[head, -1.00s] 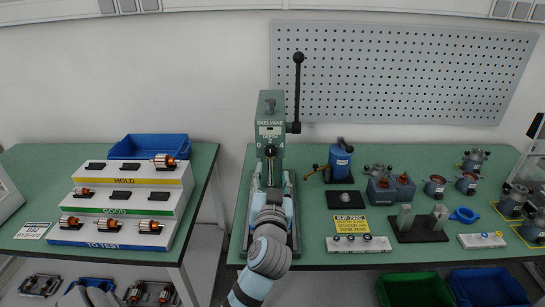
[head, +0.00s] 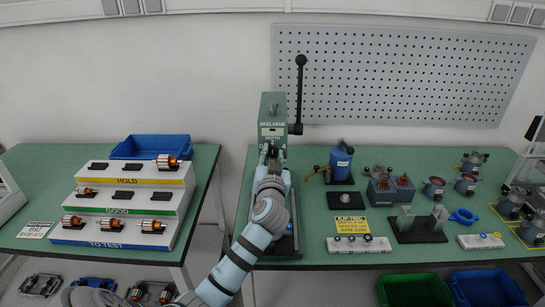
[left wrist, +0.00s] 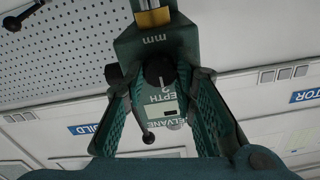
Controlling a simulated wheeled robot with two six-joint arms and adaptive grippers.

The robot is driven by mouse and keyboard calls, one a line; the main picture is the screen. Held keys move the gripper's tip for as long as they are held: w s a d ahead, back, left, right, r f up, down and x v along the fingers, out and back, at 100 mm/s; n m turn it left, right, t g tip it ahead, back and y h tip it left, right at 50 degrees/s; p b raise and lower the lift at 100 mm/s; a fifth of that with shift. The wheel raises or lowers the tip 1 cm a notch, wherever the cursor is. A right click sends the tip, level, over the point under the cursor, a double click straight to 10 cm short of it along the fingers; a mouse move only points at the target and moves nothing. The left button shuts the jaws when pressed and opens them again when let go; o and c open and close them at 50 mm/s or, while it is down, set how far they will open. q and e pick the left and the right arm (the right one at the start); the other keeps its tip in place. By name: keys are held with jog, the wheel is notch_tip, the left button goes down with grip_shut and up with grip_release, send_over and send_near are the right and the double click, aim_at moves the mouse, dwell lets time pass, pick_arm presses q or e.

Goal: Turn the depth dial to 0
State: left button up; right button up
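The green press (head: 273,107), marked SKELVANE and DEPTH, stands on the right-hand table. My left gripper (head: 270,154) is in front of the press, just below its DEPTH label, and largely hides the depth dial in the head view. In the left wrist view the dark round depth dial (left wrist: 159,72) shows with a light mark on it. My left gripper (left wrist: 162,80) is open there, one finger on each side of the dial, with gaps visible. The dial's setting is not readable. My right gripper is not in view.
The press's black-knobbed lever (head: 299,90) rises at its right. A stepped rack (head: 125,205) with several rotors stands on the left table, across a gap.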

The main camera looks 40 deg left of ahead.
pick_arm(q)
grip_shut()
jog(key=n+b, duration=0.2)
jog(key=shift+f+b, duration=0.15)
jog(key=shift+b, duration=0.25)
jog(key=n+b, duration=0.3)
jog(key=n, duration=0.1)
jog(key=n+b, duration=0.3)
jog(key=n, duration=0.1)
jog(key=shift+n+b, duration=0.8)
jog(key=shift+n, duration=0.1)
jog(key=o, duration=1.1)
grip_release()
jog(key=shift+c, duration=0.2)
jog(key=shift+s, duration=0.1)
